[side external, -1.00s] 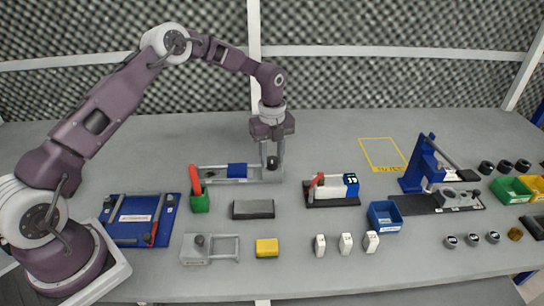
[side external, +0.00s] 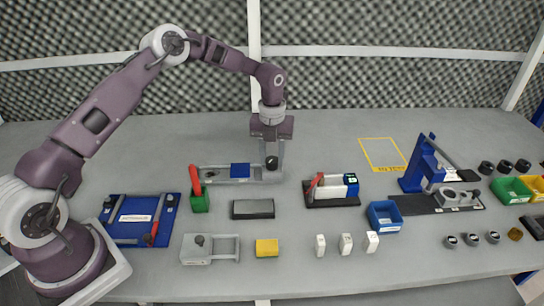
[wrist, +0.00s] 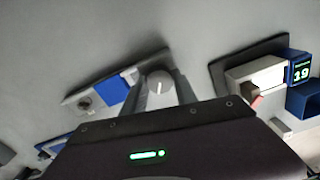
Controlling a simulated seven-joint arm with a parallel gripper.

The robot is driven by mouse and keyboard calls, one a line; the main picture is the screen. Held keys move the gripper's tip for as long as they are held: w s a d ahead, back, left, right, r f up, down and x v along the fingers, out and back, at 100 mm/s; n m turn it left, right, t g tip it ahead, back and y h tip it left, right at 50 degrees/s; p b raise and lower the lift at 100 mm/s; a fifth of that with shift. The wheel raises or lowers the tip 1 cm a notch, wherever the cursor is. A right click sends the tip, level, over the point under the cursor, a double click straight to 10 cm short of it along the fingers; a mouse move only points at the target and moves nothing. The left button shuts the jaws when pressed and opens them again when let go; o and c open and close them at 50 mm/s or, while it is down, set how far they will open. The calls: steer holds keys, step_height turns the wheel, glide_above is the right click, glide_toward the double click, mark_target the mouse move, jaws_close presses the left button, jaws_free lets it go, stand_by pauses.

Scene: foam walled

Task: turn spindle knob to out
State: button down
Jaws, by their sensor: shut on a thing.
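The spindle device (side external: 215,181) is a long grey rail unit lying flat behind the middle of the table. A blue block (side external: 240,170) sits on its rail; in the wrist view the blue block (wrist: 113,95) lies left of my fingers. The spindle knob (side external: 271,162) is dark and round, at the device's right end. Its pale pointer line shows in the wrist view, where the knob (wrist: 160,81) sits between my fingertips. My gripper (side external: 273,167) points down and is shut on the knob. Part of the knob is hidden by the fingers.
A grey-black block (side external: 253,209) lies in front. A unit with a red lever (side external: 332,188) and display stands to the right. Bare table lies behind the device.

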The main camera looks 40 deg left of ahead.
mark_target(272, 160)
stand_by(0.3)
steer(key=c, duration=1)
jaws_free()
steer(key=shift+o, duration=0.2)
step_height(272, 160, up, 7)
steer(key=shift+r, duration=0.1)
steer(key=s+d+r+n+t+y, duration=0.2)
steer(key=s+d+r+n+t, duration=0.15)
steer(key=s+r+n, duration=1.15)
steer(key=s+r+n+t+h, duration=0.1)
steer(key=s+r+n, duration=0.1)
steer(key=s+n, duration=0.5)
steer(key=s+d+r+n+t+h, duration=0.1)
steer(key=s+n, duration=0.6)
steer(key=s, duration=0.8)
steer(key=shift+d+r, duration=0.25)
steer(key=shift+r, duration=0.1)
